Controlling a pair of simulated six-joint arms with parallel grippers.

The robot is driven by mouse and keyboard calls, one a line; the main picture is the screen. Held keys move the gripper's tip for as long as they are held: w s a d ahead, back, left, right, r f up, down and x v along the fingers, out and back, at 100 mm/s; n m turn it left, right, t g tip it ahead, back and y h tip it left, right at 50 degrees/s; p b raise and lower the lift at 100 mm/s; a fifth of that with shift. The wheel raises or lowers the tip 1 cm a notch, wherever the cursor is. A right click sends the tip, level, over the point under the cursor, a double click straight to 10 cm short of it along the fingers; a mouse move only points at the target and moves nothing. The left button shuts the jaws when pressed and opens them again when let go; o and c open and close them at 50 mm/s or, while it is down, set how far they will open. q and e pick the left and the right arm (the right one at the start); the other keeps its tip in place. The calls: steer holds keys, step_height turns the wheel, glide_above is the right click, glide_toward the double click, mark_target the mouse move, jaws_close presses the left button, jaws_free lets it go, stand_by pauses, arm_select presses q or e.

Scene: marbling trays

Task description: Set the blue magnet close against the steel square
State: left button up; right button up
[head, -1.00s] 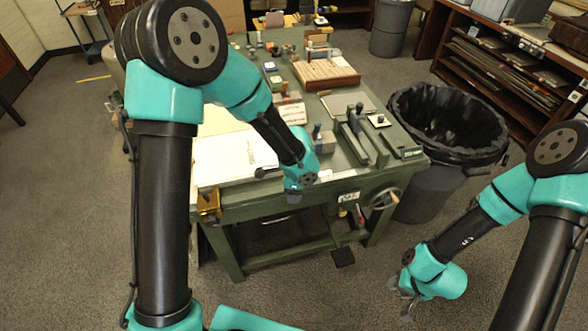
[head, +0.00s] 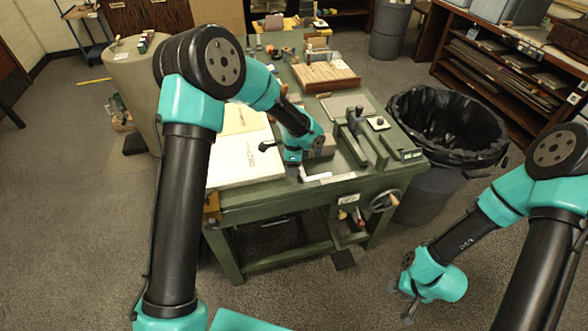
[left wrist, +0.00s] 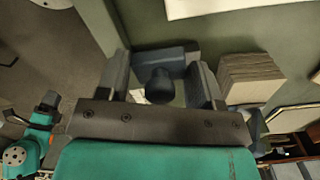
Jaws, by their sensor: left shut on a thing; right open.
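The blue magnet (left wrist: 160,88) is a dark blue-grey piece with a rounded knob, seen between the fingers in the left wrist view. My left gripper (head: 292,172) is low over the near edge of the green bench, shut on the magnet, which my wrist hides in the head view. The steel square (head: 325,178) is a bright L-shaped piece on the bench just right of this gripper. The gap between magnet and square cannot be judged. My right gripper (head: 406,290) is open and empty, off the bench at lower right.
A pale board with paper (head: 240,158) lies left of the gripper. A grey block (head: 326,147) stands behind the square, with a green clamp-like fixture (head: 366,145) to its right. A wooden slotted block (head: 325,74) is farther back. A black-lined bin (head: 445,120) stands beyond the right edge.

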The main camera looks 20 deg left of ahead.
mark_target(293, 178)
arm_select(q)
steer(key=shift+w+a, duration=0.15)
steer(key=shift+w, duration=0.35)
step_height(293, 178, down, 4)
steer(key=shift+r, duration=0.25)
steer(key=shift+s+f, duration=0.15)
steer(key=shift+f, duration=0.1)
steer(key=shift+s+f, duration=0.1)
steer(key=shift+f, duration=0.45)
steer(key=o, duration=0.7)
steer(key=shift+s, duration=0.1)
steer(key=r, duration=1.3)
steer(key=shift+w+r, duration=0.25)
steer(key=shift+r, duration=0.05)
